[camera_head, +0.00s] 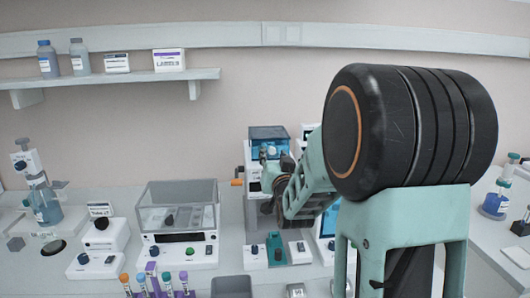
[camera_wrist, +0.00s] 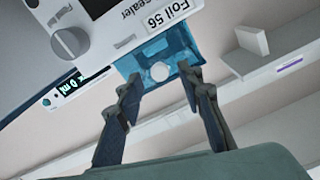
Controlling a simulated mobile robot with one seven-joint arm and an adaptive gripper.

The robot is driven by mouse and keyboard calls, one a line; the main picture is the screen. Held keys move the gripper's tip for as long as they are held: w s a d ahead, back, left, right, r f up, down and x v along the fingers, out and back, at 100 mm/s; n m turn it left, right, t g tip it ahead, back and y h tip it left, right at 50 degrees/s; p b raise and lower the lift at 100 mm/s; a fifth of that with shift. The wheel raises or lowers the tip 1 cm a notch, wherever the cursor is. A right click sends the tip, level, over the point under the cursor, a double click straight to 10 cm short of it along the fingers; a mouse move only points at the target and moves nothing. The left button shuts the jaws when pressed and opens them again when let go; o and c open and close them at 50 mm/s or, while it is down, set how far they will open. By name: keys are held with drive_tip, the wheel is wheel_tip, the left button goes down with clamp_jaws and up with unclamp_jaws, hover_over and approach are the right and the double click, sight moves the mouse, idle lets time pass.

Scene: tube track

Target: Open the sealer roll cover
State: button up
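The sealer is a white bench machine (camera_head: 252,168) at the middle back of the bench. Its roll cover (camera_head: 268,132) is a translucent blue box on top and looks closed. In the wrist view the blue cover (camera_wrist: 155,50) shows beside the white housing marked "Sealer" (camera_wrist: 105,30) and a "Foil 56" label (camera_wrist: 168,15). My gripper (camera_wrist: 162,76) is open, with its two dark fingertips spread on either side of the cover's near edge. I cannot tell whether they touch it. In the head view my gripper (camera_head: 268,165) is in front of the sealer, and my arm hides part of it.
A balance with a clear draft shield (camera_head: 178,205) stands left of the sealer. Tubes with coloured caps (camera_head: 160,283) stand at the front. Small devices (camera_head: 277,250) sit on the bench before the sealer. A wall shelf (camera_head: 110,78) holds bottles and boxes.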

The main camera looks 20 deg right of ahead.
drive_tip(key=shift+w+d, duration=0.15)
drive_tip(key=shift+w, duration=0.6)
clamp_jaws()
